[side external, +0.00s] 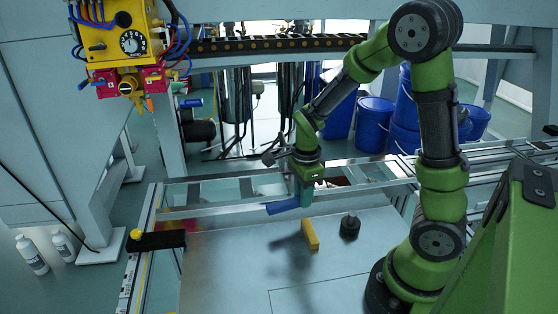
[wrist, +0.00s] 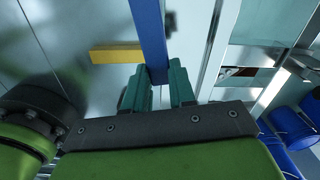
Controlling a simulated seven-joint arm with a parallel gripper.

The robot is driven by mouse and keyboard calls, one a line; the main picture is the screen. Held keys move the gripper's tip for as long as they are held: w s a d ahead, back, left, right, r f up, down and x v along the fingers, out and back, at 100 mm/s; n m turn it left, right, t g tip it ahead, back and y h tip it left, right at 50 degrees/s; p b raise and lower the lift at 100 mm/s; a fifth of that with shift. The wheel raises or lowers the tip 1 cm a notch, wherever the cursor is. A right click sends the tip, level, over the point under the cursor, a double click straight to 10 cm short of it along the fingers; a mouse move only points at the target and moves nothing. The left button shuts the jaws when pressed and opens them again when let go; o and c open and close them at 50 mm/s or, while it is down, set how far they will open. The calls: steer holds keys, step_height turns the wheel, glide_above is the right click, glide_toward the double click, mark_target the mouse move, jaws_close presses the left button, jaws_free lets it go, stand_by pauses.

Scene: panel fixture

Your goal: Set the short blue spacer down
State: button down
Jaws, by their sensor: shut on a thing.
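The blue spacer (side external: 281,206) is a bar held between the teal fingers of my gripper (side external: 304,192), sticking out to the left in the side view. In the wrist view the spacer (wrist: 149,35) runs up from between the two fingers of my gripper (wrist: 158,80). My gripper is shut on it. It looks held above the grey panel (side external: 225,265), near the panel's back edge, with a shadow on the panel below. The spacer's gripped end is partly hidden by the fingers.
A yellow block (side external: 311,234) stands on the panel just in front of my gripper; it also shows in the wrist view (wrist: 115,53). A black knob-like part (side external: 349,227) is to its right. A metal rail (side external: 200,210) runs behind. The panel's left side is clear.

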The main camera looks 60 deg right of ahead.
step_height(320, 180, up, 2)
glide_above(265, 242)
steer(key=m, duration=0.2)
steer(key=shift+f, duration=3.8)
steer(key=shift+f, duration=0.15)
steer(key=c, duration=0.9)
jaws_free()
steer(key=shift+c, duration=0.2)
